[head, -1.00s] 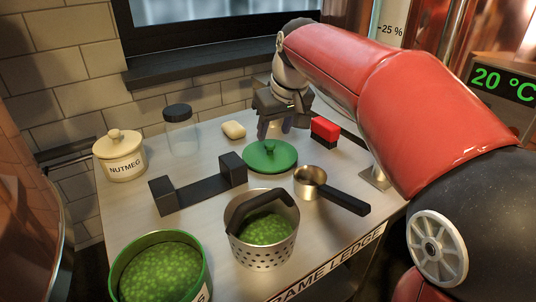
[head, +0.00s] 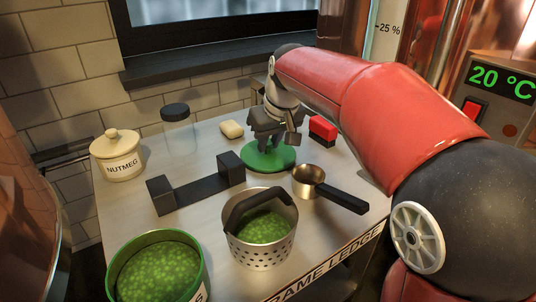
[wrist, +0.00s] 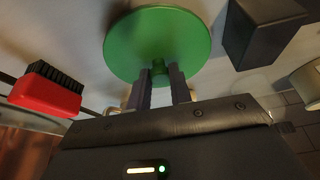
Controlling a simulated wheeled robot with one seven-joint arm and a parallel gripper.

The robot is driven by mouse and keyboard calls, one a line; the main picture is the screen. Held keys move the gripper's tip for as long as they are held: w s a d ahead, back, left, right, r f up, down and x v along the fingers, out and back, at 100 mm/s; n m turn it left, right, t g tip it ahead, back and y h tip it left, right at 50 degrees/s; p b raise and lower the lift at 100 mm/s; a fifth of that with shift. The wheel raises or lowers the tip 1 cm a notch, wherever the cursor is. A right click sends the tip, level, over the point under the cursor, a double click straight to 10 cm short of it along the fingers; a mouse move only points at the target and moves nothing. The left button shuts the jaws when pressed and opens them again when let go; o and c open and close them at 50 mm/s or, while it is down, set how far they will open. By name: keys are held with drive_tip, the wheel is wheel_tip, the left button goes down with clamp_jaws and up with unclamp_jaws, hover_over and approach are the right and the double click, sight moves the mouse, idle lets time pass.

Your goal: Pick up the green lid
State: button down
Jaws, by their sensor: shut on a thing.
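The green lid (head: 268,163) is a round flat disc on the pale table, behind the perforated pot. It also shows in the wrist view (wrist: 157,42), with its small knob between my fingers. My gripper (head: 268,147) is directly above the lid and shut on its knob; the wrist view shows both fingers (wrist: 159,78) on either side of the knob. The knob is hidden by my gripper in the head view. I cannot tell whether the lid is touching the table or slightly raised.
A red brush (head: 322,130) stands right of the lid and a metal scoop (head: 309,180) in front right. A black bracket (head: 203,188) is to the left, a soap bar (head: 232,129) behind left. The perforated pot (head: 262,250) and green pot (head: 204,283) of green pellets are nearer.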

sight(269, 143)
drive_tip(key=shift+r, duration=0.2)
wheel_tip(269, 143, up, 20)
drive_tip(key=p, duration=0.3)
drive_tip(key=shift+f, duration=0.15)
